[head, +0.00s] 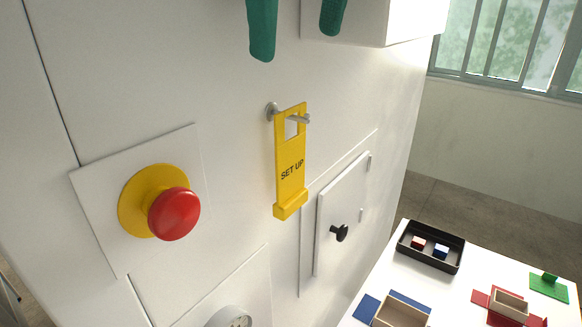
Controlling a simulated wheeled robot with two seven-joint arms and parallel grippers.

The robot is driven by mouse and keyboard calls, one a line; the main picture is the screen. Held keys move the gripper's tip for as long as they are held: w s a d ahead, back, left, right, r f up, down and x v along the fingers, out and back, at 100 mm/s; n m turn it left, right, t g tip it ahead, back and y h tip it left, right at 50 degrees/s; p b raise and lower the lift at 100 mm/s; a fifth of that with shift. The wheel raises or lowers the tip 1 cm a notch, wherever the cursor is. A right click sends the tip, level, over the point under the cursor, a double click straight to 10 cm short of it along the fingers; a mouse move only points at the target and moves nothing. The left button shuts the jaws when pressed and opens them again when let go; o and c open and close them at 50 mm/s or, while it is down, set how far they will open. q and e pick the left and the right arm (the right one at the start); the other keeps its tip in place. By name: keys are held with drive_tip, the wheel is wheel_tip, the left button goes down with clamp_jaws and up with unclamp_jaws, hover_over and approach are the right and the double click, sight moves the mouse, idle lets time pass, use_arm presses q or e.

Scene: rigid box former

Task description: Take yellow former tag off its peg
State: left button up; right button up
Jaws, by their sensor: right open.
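The yellow tag (290,165) hangs on a grey metal peg (297,117) on the white machine panel. It reads "SET UP", has a square hole at its top with the peg through it, and a thick lip at its bottom. My right gripper (296,46) shows at the top edge as two green fingers, spread apart with nothing between them. It is above the tag in the picture and apart from it. The rest of this gripper is out of view. My left gripper is not in view.
A red push button (174,213) on a yellow base juts out left of the tag. A small door with a black knob (341,233) is to the right. A white table (440,285) at lower right holds a black tray (430,264), boxes and coloured sheets.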

sight(292, 115)
drive_tip(key=p+x, duration=0.1)
drive_tip(key=x, duration=0.4)
drive_tip(key=p+x, duration=0.1)
drive_tip(key=x, duration=0.2)
drive_tip(key=shift+w+d+f+p, duration=0.1)
drive_tip(key=shift+w+p, duration=0.2)
drive_tip(key=shift+w, duration=0.15)
drive_tip(key=shift+f, duration=0.35)
drive_tip(key=shift+w+f, duration=0.1)
drive_tip(key=shift+f, duration=0.05)
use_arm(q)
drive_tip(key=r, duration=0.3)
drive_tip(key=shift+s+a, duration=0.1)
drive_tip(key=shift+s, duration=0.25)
use_arm(e)
drive_tip(key=c, duration=1.2)
